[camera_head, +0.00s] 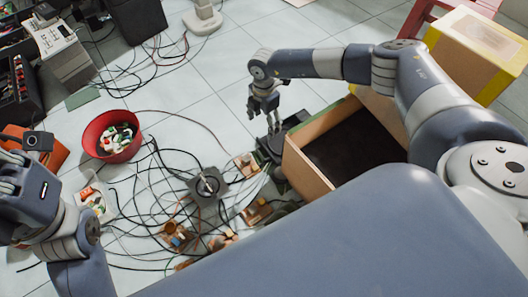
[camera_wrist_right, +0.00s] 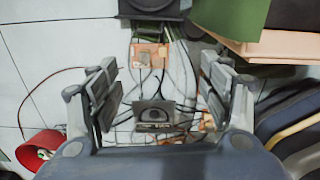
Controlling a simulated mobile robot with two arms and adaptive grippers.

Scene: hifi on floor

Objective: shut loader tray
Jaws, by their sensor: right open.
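My right gripper (camera_head: 272,122) hangs open and empty above a black device (camera_head: 284,138) beside the cardboard box. In the right wrist view its two fingers (camera_wrist_right: 158,95) stand wide apart. Between them, farther off, is a dark square unit (camera_wrist_right: 154,116) with a round part on top. The head view shows this unit (camera_head: 208,186) on the floor among cables. The black device also shows at the top of the wrist view (camera_wrist_right: 150,8). I cannot tell for certain which part is the loader tray. My left gripper (camera_head: 10,168) is at the left edge, partly cut off.
An open cardboard box (camera_head: 305,172) stands right of the black device. A red bowl (camera_head: 92,148) and a white container (camera_head: 82,184) hold small items at left. Loose cables and circuit boards (camera_head: 248,164) cover the middle floor. Bare tiles (camera_head: 215,65) lie behind.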

